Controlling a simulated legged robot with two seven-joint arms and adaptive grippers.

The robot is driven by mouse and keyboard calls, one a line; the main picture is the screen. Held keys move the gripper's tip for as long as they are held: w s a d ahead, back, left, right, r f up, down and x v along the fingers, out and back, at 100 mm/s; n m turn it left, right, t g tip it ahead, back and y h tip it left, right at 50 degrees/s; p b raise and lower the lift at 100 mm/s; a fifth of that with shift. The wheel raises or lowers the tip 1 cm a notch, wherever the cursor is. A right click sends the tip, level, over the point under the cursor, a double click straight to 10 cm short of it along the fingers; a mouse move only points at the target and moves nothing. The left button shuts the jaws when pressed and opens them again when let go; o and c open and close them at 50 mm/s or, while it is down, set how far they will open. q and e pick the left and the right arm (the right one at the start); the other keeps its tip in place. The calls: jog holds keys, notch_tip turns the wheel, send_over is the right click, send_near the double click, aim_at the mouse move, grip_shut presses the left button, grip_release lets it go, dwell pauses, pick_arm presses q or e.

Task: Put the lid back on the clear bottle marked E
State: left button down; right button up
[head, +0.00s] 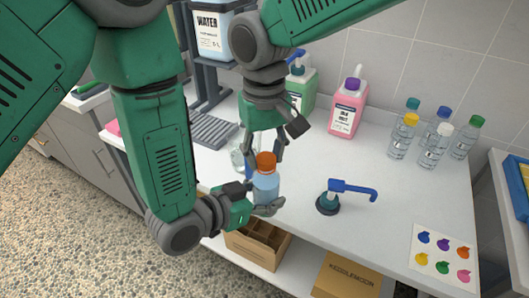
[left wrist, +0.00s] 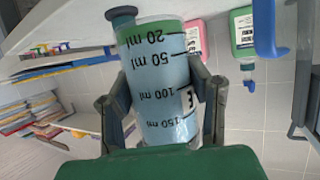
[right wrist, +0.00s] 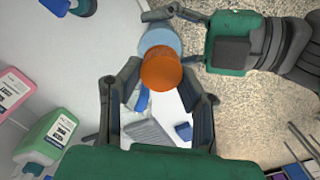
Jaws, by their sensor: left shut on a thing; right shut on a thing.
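The clear bottle marked E (head: 266,188) holds blue liquid and stands about upright near the table's front edge in the head view. My left gripper (head: 257,200) is shut around its body. In the left wrist view, the E label and ml marks show on the bottle (left wrist: 162,85), pictured upside down. An orange lid (head: 266,161) is at the bottle's mouth. My right gripper (head: 275,150) comes from above, shut on the lid. In the right wrist view, the lid (right wrist: 161,70) covers the mouth; I cannot tell whether it is seated.
A blue-handled pump top (head: 347,190) stands to the right. Several clear bottles with coloured lids (head: 433,148) are at the far right, near a colour-spot card (head: 442,255). A pink bottle (head: 346,112) and a green one (head: 303,85) stand behind.

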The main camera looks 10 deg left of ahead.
jog(key=o, duration=0.9)
jog(key=shift+c, duration=0.2)
jog(key=shift+r, duration=2.25)
jog(key=shift+c, duration=0.4)
